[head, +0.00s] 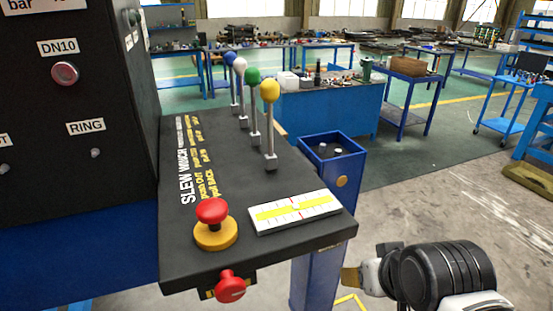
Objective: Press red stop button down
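The red mushroom-shaped stop button (212,211) stands upright on a yellow round base (215,235) near the front left of the dark control panel (225,264). A second red knob (230,286) sticks out from the panel's front edge, below the top. My gripper (350,277) is at the lower right, beyond the panel's right edge and apart from both red parts. Only part of it shows, and whether its fingers are open or shut cannot be seen.
Levers with yellow (270,91), green (253,76), white and blue balls rise from the panel. A white and yellow gauge plate (295,212) lies right of the button. A black cabinet (70,110) stands left. A blue bin post (330,165) stands behind the panel's right edge.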

